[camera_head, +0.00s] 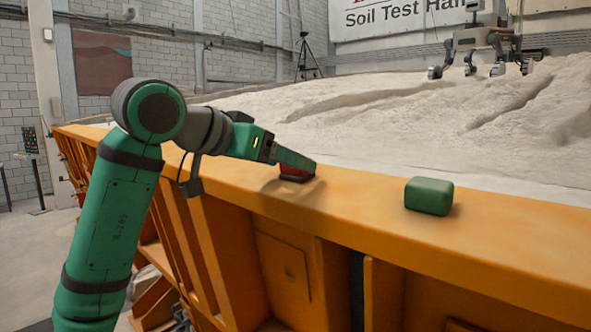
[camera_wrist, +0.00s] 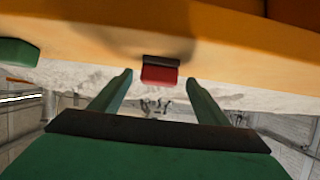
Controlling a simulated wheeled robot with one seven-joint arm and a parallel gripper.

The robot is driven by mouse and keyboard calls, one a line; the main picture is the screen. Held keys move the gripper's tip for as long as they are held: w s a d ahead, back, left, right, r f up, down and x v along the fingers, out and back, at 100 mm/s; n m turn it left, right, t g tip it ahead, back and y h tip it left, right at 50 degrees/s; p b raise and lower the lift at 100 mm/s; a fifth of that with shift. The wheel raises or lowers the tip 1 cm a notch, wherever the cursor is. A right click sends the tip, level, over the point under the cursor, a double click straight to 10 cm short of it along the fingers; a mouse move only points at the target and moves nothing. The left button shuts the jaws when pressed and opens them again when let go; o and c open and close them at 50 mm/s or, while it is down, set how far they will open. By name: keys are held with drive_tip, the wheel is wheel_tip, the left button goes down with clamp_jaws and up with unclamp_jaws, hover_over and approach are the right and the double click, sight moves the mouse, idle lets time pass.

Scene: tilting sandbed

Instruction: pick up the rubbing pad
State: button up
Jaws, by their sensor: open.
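A small red block with a dark base (camera_head: 296,173), which I take as the rubbing pad, sits on the orange ledge of the sandbed. My gripper (camera_head: 308,163) reaches over the ledge from the left and partly covers it in the head view. In the wrist view the pad (camera_wrist: 160,73) shows red with a dark strip, between and just past the tips of my open gripper (camera_wrist: 159,80). The fingers stand apart on both sides with a gap to it. Whether they touch it in depth I cannot tell.
A green rounded block (camera_head: 429,196) sits on the ledge to the right; it also shows at the wrist view's left edge (camera_wrist: 17,52). The orange ledge (camera_head: 500,222) is clear between the blocks. Pale sand (camera_head: 400,125) lies behind, with a wheeled rover (camera_head: 483,48) on it.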

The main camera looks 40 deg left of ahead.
drive_tip(key=shift+r+x, duration=0.1)
drive_tip(key=shift+x, duration=0.85)
drive_tip(key=shift+r+x, duration=0.15)
drive_tip(key=shift+x, duration=0.8)
drive_tip(key=shift+w, duration=0.1)
drive_tip(key=c, duration=1.1)
drive_tip(key=shift+c, duration=0.6)
drive_tip(key=shift+w+d, duration=0.1)
